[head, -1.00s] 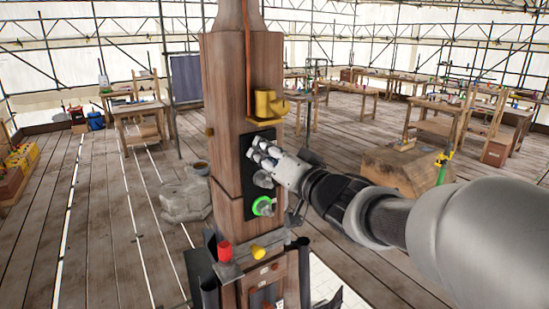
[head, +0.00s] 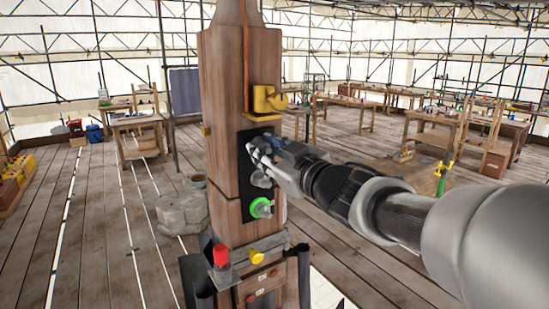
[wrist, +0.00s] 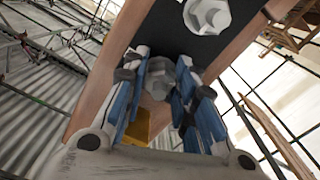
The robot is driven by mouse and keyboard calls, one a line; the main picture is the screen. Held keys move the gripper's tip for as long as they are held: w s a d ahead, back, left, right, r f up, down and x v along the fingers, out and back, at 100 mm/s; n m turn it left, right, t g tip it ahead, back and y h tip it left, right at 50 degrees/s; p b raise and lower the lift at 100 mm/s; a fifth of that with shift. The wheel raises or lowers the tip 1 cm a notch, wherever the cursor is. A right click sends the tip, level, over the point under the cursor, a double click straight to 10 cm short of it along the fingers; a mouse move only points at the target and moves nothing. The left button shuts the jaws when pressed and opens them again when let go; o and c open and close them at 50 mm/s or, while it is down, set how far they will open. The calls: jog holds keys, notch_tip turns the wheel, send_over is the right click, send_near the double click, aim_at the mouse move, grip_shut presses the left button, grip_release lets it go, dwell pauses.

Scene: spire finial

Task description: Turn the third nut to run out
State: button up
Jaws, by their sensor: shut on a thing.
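A wooden post (head: 222,110) carries a black plate (head: 245,205) with a column of nuts. My gripper (head: 262,147) is at the top nut, its fingers around it; in the head view they hide most of that nut. In the wrist view this grey nut (wrist: 158,80) sits between the blue-padded fingers of my gripper (wrist: 160,90), which are shut on it. A second grey nut (head: 261,180) is just below and shows in the wrist view as a pale hexagon (wrist: 207,14). The lowest nut (head: 263,207) has a bright green ring around it.
A yellow bracket (head: 266,101) juts from the post just above the plate. A ledge below holds a red-capped piece (head: 221,255) and a yellow knob (head: 256,257). A stone block (head: 183,212) stands on the floor behind left. Workbenches (head: 435,128) are far off.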

jog(key=n+b, duration=0.3)
jog(key=n, duration=0.4)
jog(key=shift+d, duration=0.1)
jog(key=n+b, duration=0.3)
jog(key=n, duration=0.3)
jog(key=shift+w+r+n, duration=0.1)
jog(key=shift+n, duration=0.3)
jog(key=n+b, duration=0.3)
jog(key=n, duration=0.3)
jog(key=shift+r, duration=0.1)
jog(key=n+b, duration=0.3)
jog(key=n, duration=0.3)
jog(key=shift+r+n, duration=0.15)
jog(key=shift+n, duration=0.15)
jog(key=o, duration=1.1)
jog(key=shift+c, duration=0.2)
